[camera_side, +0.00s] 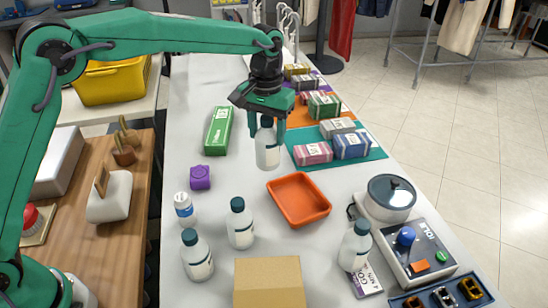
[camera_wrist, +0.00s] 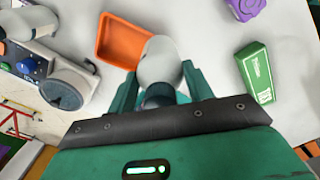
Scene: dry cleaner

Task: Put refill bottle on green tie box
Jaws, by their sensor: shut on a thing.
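My gripper (camera_side: 266,122) is shut on a white refill bottle (camera_side: 267,152) with a dark cap. It holds the bottle upright above the table, behind the orange tray. The held bottle also shows between the fingers in the wrist view (camera_wrist: 160,62). The green tie box (camera_side: 217,130) lies flat on the table, left of my gripper and apart from it. In the wrist view the green tie box (camera_wrist: 256,72) is to the right of the bottle. The top of the bottle is partly hidden by the fingers.
An empty orange tray (camera_side: 299,199) sits in front of the gripper. Several similar bottles stand nearer, one of them here (camera_side: 240,224). A purple object (camera_side: 200,177) lies in front of the green box. Small boxes on coloured mats (camera_side: 372,153) line the right edge.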

